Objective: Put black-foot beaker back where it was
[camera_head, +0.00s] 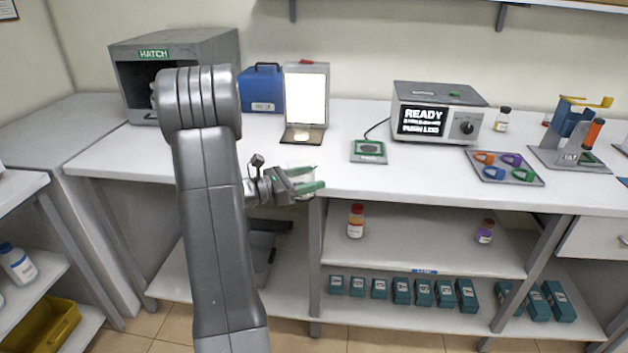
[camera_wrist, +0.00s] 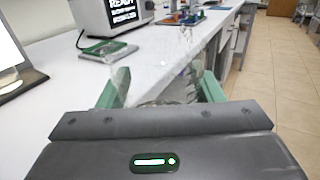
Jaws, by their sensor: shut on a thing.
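My gripper (camera_head: 314,179) is shut on a clear glass beaker (camera_wrist: 165,75), held above the front edge of the white bench (camera_head: 350,192). In the wrist view the beaker shows as a faint transparent shape between the two green fingers (camera_wrist: 160,90). In the head view the beaker (camera_head: 300,172) is faint and partly covered by the fingers. I cannot make out a black foot on it; its lower part is hidden in the wrist view by the gripper body.
A lit white panel on a dark base (camera_head: 305,105) stands behind the gripper. Right of it are a green-edged pad (camera_head: 369,151), a READY box (camera_head: 437,110) and a tray of coloured rings (camera_head: 503,168). A lower shelf holds bottles (camera_head: 355,222). Bench around the pad is clear.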

